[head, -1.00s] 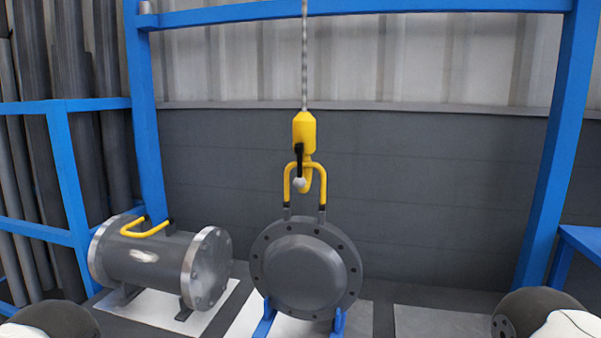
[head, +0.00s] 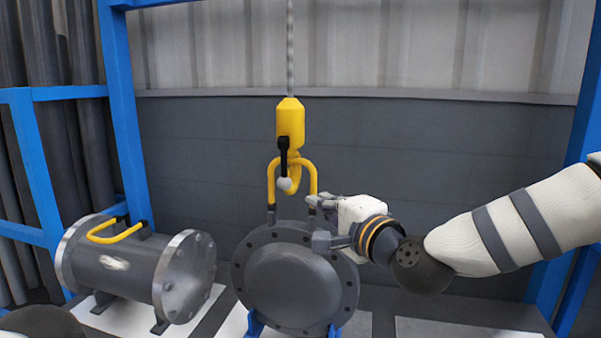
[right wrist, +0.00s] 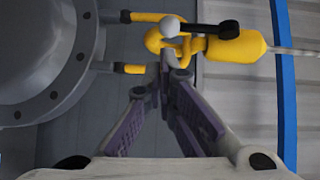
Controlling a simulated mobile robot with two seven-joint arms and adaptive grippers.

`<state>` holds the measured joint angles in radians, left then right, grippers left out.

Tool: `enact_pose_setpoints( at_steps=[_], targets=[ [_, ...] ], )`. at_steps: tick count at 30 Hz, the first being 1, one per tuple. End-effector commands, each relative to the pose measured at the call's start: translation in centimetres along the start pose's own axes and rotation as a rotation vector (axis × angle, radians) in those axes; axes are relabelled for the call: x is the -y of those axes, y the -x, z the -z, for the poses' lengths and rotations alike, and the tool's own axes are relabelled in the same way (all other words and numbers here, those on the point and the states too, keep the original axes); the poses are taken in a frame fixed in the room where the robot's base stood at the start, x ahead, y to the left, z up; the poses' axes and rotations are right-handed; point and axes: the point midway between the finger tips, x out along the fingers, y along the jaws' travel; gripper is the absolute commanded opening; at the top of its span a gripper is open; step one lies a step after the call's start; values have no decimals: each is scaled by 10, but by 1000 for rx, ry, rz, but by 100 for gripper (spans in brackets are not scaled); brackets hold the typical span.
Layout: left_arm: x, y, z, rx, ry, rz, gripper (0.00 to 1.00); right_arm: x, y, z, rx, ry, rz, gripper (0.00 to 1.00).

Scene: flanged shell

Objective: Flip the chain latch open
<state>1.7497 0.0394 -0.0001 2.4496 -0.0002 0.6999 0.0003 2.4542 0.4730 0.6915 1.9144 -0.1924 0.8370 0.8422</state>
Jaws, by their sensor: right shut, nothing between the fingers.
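The chain latch is a black lever (head: 283,150) with a pale ball (head: 284,184) at its lower end, hanging along the front of the yellow hook block (head: 290,122). The lever (right wrist: 205,30) and ball (right wrist: 169,27) also show in the right wrist view. The hook passes through the yellow handle (head: 313,178) of the round grey flanged cover (head: 292,284). My right gripper (head: 315,218) is shut and empty, in front of the cover's upper right edge. It is below and right of the ball, apart from it. Its fingers (right wrist: 166,76) point towards the handle and hook in the wrist view. My left gripper is out of view.
A grey flanged cylinder (head: 125,268) with a yellow handle lies at the left. Blue frame posts (head: 122,120) stand at both sides. The chain (head: 290,45) rises from the block. Free space lies left of the hook and above my right arm.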

Motion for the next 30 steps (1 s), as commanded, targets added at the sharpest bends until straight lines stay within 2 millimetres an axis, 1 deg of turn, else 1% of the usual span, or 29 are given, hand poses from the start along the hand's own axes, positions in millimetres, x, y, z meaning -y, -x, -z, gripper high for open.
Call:
enact_pose_setpoints(
  at_steps=[1, 4, 12, 15, 17, 24, 27, 30],
  targets=[
    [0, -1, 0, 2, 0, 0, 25, 12, -1, 3, -6, -15, 25, 0],
    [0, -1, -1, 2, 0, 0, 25, 24, -2, 5, -10, -30, 51, 0],
    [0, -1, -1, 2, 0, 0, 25, 25, -2, 5, -11, -30, 53, 0],
    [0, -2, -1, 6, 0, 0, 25, 24, -8, 6, -12, -30, 52, 0],
    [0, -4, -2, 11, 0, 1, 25, 24, -16, 6, -12, -29, 51, 0],
    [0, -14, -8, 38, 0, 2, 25, 23, -65, 6, -11, -30, 48, 0],
    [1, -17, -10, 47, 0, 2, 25, 25, -82, 6, -12, -30, 49, 0],
    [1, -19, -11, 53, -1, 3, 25, 26, -94, 6, -11, -30, 49, 0]
  ],
)
